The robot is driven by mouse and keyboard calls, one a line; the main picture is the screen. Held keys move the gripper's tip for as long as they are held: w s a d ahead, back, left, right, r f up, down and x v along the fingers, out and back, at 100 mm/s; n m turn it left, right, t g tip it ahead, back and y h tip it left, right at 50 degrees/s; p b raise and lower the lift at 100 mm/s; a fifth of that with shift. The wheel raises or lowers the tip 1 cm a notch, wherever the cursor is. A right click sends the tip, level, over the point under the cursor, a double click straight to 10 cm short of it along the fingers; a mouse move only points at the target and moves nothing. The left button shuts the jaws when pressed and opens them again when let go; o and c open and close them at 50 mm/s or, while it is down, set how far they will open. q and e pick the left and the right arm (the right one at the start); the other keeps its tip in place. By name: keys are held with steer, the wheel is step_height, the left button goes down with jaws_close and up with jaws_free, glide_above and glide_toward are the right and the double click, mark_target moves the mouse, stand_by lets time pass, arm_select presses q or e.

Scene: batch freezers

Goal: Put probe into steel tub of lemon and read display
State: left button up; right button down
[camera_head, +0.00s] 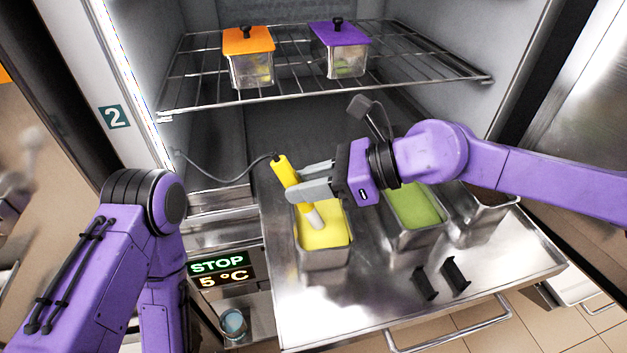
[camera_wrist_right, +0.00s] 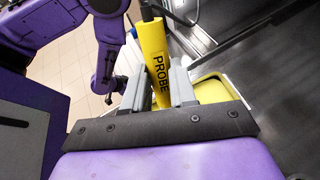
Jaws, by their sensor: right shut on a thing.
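The yellow probe (camera_head: 284,170) has a black cable at its top and a pale metal tip pointing down. My right gripper (camera_head: 305,182) is shut on its yellow handle. In the right wrist view the probe (camera_wrist_right: 157,62) reads "PROBE" between the fingers (camera_wrist_right: 162,88). The probe leans slightly, its tip over the yellow lemon in the steel tub (camera_head: 325,258). I cannot tell whether the tip touches or enters the lemon. The display (camera_head: 221,270) shows STOP in green and 5 °C in orange. My left arm is at the lower left; its gripper is out of view.
A tub of green (camera_head: 415,207) and a darker-filled tub (camera_head: 488,215) stand to the right on the pulled-out steel drawer (camera_head: 350,310). Two black brackets (camera_head: 440,278) sit near its front. Orange-lidded (camera_head: 248,42) and purple-lidded (camera_head: 340,35) containers stand on the wire shelf above.

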steer(key=shift+r, duration=0.1)
stand_by(0.3)
step_height(320, 180, up, 10)
steer(key=p, duration=0.6)
steer(key=shift+p, duration=0.35)
